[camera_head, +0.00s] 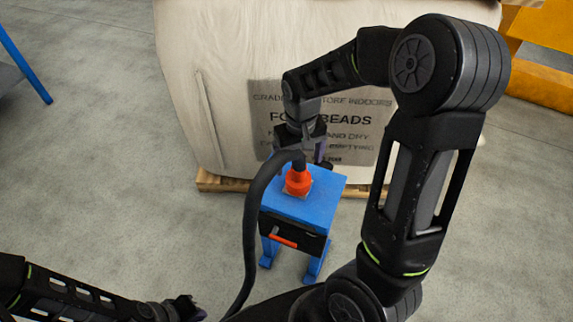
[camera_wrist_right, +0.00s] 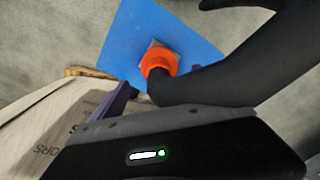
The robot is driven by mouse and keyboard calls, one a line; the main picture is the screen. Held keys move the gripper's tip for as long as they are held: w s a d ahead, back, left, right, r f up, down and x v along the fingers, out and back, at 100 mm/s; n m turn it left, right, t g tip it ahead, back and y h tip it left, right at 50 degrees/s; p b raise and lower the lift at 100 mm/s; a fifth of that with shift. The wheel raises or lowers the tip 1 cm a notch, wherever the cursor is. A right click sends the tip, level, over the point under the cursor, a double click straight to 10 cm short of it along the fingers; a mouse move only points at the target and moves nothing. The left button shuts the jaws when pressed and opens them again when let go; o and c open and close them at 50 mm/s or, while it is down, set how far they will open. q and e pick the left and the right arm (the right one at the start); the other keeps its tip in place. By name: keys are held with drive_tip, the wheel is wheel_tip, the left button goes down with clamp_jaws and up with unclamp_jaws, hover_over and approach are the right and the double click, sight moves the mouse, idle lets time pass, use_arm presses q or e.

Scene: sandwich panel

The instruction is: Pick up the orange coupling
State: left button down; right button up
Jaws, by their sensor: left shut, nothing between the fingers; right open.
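The orange coupling (camera_head: 298,183) sits upright on top of a small blue cabinet (camera_head: 325,187), on a pale square patch. A thick black hose (camera_head: 252,215) runs from its top, bending left and down. My right gripper (camera_head: 302,157) hangs above and just behind the coupling, open. In the right wrist view the coupling (camera_wrist_right: 158,60) shows beyond the gripper, roughly between its two purple fingers, with the hose partly in front; I see no finger touching it. My left gripper (camera_head: 190,309) is shut and empty at the bottom left, far from the cabinet.
A large whitish bulk bag (camera_head: 215,95) with a printed label stands on a wooden pallet (camera_head: 222,184) close behind the cabinet. The cabinet has a red-handled drawer (camera_head: 285,241). An orange-yellow structure (camera_head: 545,85) is at right. Grey floor left of the cabinet is clear.

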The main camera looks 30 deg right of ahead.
sight(298, 178)
drive_tip(key=shift+d+r, duration=0.1)
drive_tip(key=shift+s, duration=0.25)
drive_tip(key=shift+w+f, duration=0.1)
drive_tip(key=shift+f, duration=1.2)
drive_tip(key=shift+f, duration=0.1)
wheel_tip(298, 178, down, 5)
drive_tip(key=shift+f+b, duration=0.1)
drive_tip(key=shift+b, duration=0.45)
drive_tip(key=shift+c, duration=0.2)
drive_tip(key=c, duration=1.6)
